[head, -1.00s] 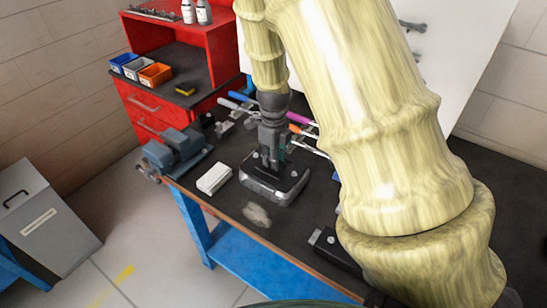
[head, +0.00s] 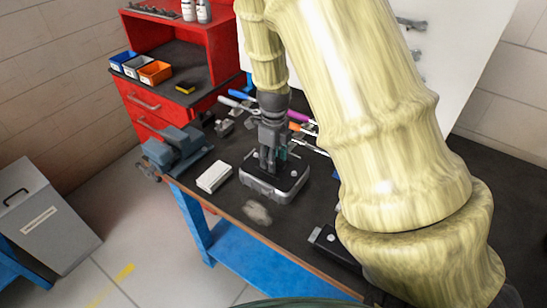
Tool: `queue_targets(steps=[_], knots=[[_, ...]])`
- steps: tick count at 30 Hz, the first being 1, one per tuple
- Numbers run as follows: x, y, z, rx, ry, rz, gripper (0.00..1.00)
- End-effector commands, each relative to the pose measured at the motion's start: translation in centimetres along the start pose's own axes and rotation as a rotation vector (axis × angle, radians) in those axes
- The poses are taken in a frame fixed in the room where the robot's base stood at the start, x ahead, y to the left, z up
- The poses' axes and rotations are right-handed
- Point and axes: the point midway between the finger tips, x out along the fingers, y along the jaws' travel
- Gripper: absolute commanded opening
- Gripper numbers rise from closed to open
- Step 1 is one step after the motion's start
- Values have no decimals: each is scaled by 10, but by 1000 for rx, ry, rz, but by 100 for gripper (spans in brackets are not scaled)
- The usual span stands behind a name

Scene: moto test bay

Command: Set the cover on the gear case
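The gear case (head: 262,191) is a silver-grey, box-like housing on the dark bench top. A dark plate with small bright bolt-like spots, seemingly the cover (head: 292,175), lies at its top. From this view I cannot tell whether it sits flush all round. My gripper (head: 272,167) points down over the middle of the case, its fingertips at or just above the dark top. A teal patch shows at the right finger. The fingers hide the middle of the top, and I cannot tell whether they grip anything.
A white block (head: 214,177) lies left of the case, with a pale rag (head: 257,212) in front. A blue-grey vise (head: 176,150) stands at the bench's left corner. Coloured-handled tools (head: 298,115) lie behind. A dark block (head: 333,243) lies at front right.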

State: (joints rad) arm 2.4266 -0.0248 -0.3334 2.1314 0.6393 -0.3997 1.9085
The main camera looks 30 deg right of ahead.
Motion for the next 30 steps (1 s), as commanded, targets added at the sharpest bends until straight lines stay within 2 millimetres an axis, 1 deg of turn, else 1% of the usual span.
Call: queue_targets(steps=[5, 8, 10, 14, 21, 24, 30], knots=[[0, 0, 0, 0, 1, 0, 46], [-5, 0, 0, 0, 0, 0, 46], [-12, 0, 0, -1, 0, -1, 46], [-33, 0, 1, -1, -1, -3, 46], [-78, 0, 0, -1, -1, -4, 46], [-93, 0, 0, -1, -1, -3, 46], [-114, 0, 0, 0, 0, 0, 46]])
